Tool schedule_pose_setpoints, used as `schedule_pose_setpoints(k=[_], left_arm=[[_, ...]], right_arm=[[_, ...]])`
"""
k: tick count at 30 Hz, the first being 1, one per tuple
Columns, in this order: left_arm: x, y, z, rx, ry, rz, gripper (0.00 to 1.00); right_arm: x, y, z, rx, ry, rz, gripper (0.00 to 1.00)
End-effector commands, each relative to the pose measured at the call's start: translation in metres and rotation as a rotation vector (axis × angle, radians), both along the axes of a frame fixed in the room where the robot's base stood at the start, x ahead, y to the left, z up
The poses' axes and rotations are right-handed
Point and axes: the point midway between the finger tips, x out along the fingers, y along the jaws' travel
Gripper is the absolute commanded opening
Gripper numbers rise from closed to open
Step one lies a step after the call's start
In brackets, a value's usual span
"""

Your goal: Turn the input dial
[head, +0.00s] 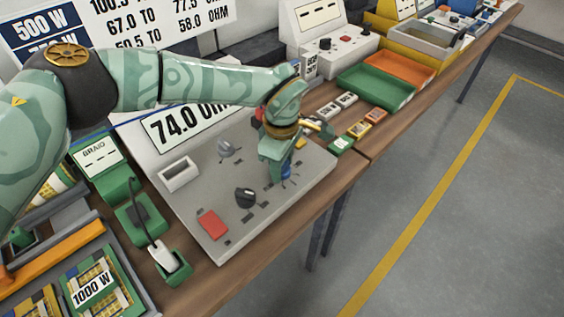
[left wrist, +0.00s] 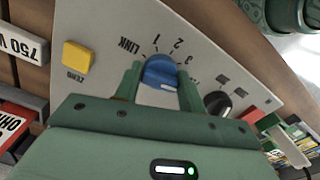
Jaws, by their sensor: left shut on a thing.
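A blue dial (left wrist: 161,70) sits on the grey panel of a meter (left wrist: 115,25), with the marks LINK, 1, 2 and 3 around it. My left gripper (left wrist: 160,86) is shut on this dial, one green finger on each side. The dial's pale pointer line shows between the fingers, on the side near my palm. In the head view my left gripper (head: 282,168) reaches down to the panel's right part, and the blue dial (head: 288,174) is partly hidden behind it. My right gripper is out of view.
The panel also bears a black knob (head: 245,197), a grey knob (head: 228,148), a red button (head: 212,224) and a yellow button (left wrist: 77,57). A 74.0 OHM display (head: 180,124) stands behind. Green (head: 376,90) and orange (head: 402,70) trays lie farther right on the bench.

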Motion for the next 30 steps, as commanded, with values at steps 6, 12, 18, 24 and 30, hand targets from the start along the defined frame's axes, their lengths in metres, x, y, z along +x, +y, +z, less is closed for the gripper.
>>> schedule_pose_setpoints(k=[6, 12, 18, 24, 30], left_arm=[[0.001, 0.0, 0.0, 0.0, -0.002, 0.001, 0.59], [0.0, 0.0, 0.001, 0.0, -0.001, 0.001, 0.59], [0.001, 0.0, 0.023, -0.001, -0.004, 0.003, 0.59], [0.001, 0.0, 0.077, -0.001, -0.006, 0.002, 0.59], [0.001, 0.0, 0.127, 0.0, -0.005, 0.001, 0.59]], right_arm=[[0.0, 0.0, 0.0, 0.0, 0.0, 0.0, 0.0], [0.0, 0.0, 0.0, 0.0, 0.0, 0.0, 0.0], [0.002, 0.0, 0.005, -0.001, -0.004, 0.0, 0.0], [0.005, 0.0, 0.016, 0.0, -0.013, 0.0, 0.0], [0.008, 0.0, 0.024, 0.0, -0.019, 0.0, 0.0]])
